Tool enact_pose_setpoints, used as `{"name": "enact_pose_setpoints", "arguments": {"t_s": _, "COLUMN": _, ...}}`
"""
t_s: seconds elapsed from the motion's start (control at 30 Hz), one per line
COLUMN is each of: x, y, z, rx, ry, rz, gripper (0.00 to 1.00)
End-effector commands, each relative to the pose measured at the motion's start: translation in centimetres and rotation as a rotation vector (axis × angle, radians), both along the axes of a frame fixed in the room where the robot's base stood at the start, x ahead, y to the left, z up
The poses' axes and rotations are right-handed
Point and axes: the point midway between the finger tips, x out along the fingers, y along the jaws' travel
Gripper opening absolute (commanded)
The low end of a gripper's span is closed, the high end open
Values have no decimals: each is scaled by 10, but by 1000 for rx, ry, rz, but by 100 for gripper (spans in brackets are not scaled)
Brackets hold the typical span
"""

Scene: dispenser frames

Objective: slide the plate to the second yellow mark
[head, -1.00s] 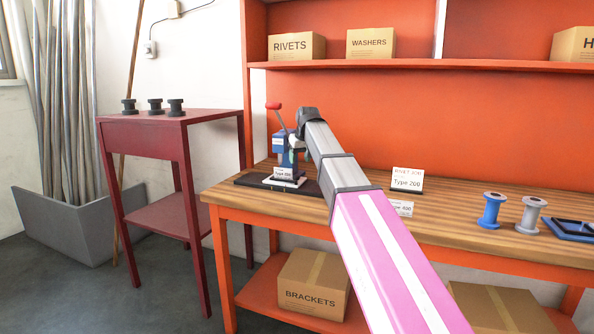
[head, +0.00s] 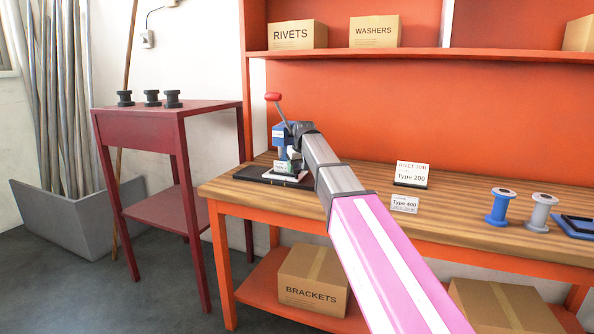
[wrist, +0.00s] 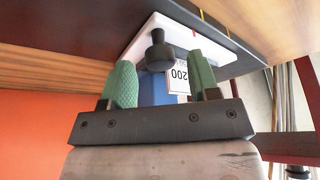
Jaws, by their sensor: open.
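The white plate (head: 268,176) lies on a dark base (head: 243,174) at the left end of the bench, below a blue press (head: 278,140) with a red-knobbed lever. In the wrist view the plate (wrist: 222,50) carries a black knob (wrist: 158,52). A yellow mark (wrist: 198,13) shows on the base and a red mark shows at the plate's edge. I cannot tell which yellow mark it is. My gripper (wrist: 161,62) is open, its green fingers either side of the knob in the picture; contact is unclear. In the head view my gripper (head: 293,155) partly hides the plate.
A label card (wrist: 180,78) ending in 200 stands by the press. Type 200 (head: 411,174) and Type 400 (head: 404,204) cards stand right, with a blue spool (head: 497,207) and a grey spool (head: 539,213). A red side table (head: 165,128) stands left.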

Motion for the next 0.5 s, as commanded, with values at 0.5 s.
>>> {"name": "enact_pose_setpoints", "arguments": {"t_s": 0.5, "x": 4, "y": 2, "z": -11, "rx": 0, "ry": 0, "rz": 0, "gripper": 42}}
